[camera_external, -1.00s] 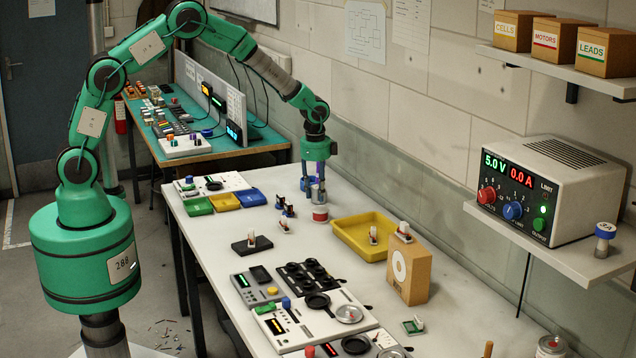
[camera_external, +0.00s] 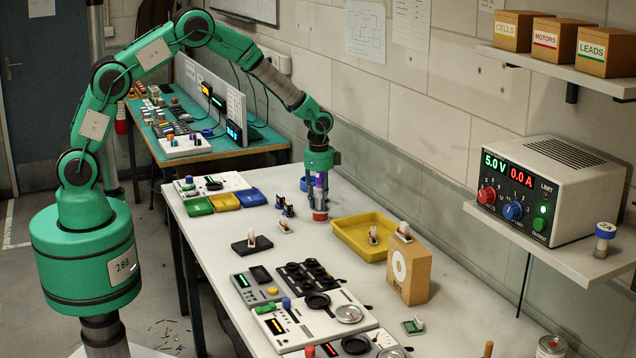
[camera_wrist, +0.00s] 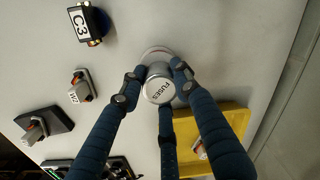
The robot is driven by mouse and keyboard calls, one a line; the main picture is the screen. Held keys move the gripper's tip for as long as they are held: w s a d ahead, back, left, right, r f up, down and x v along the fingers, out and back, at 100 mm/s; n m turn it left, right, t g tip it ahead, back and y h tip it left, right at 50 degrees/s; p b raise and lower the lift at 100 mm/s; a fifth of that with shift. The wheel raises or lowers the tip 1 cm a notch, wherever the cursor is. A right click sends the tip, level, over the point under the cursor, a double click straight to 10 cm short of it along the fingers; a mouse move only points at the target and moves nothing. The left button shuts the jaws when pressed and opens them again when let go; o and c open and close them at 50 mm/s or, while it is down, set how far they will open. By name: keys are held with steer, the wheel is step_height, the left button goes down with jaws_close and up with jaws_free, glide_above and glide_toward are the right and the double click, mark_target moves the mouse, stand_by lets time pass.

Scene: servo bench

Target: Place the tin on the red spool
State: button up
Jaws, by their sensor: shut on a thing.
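The tin (camera_wrist: 159,90) has a round silver lid marked FUSES and sits between the dark blue fingers of my gripper (camera_wrist: 153,80) in the wrist view. My gripper (camera_external: 319,203) is shut on it, and the fingers hide most of its side. The red spool (camera_external: 320,217) stands on the white bench directly below my gripper in the external view. In the wrist view a pale round rim, apparently the spool's (camera_wrist: 156,52), shows just past the tin. I cannot tell whether the tin touches the spool.
A yellow tray (camera_external: 349,239) lies close to the right of the spool. A small labelled part (camera_external: 285,226) and a dark C3 part (camera_wrist: 90,23) stand to the left. A cardboard box (camera_external: 416,278) stands nearer the front.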

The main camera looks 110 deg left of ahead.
mark_target(319, 196)
stand_by(0.3)
steer(key=o, duration=1.2)
steer(key=shift+f, duration=0.1)
steer(key=shift+c, duration=0.2)
step_height(319, 196, up, 12)
steer(key=p, duration=0.1)
steer(key=shift+d, duration=0.3)
steer(key=shift+r, duration=0.2)
